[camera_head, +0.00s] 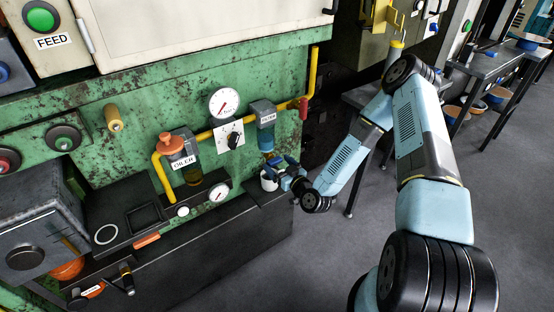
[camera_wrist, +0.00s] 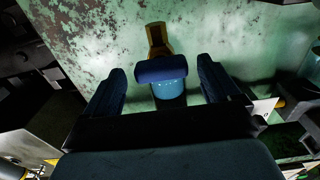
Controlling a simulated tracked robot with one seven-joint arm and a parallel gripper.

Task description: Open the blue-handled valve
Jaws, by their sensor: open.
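The blue handle (camera_wrist: 162,69) shows in the wrist view as a dark blue bar, lying across the picture. A brass fitting (camera_wrist: 157,38) shows above it, and a lighter blue cylinder (camera_wrist: 170,89) shows just below it. My gripper (camera_wrist: 161,82) is open, one dark finger left of the handle and one right, with a gap on each side. In the head view, my gripper (camera_head: 280,166) is at the lower right of the green machine, just under a blue bowl (camera_head: 266,138); it hides most of the handle there.
A white cup (camera_head: 269,181) stands just below my gripper. A yellow pipe (camera_head: 240,122) with a red lever (camera_head: 304,108) runs above. A dial gauge (camera_head: 224,103) and an orange-knobbed oiler (camera_head: 172,145) are to the left.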

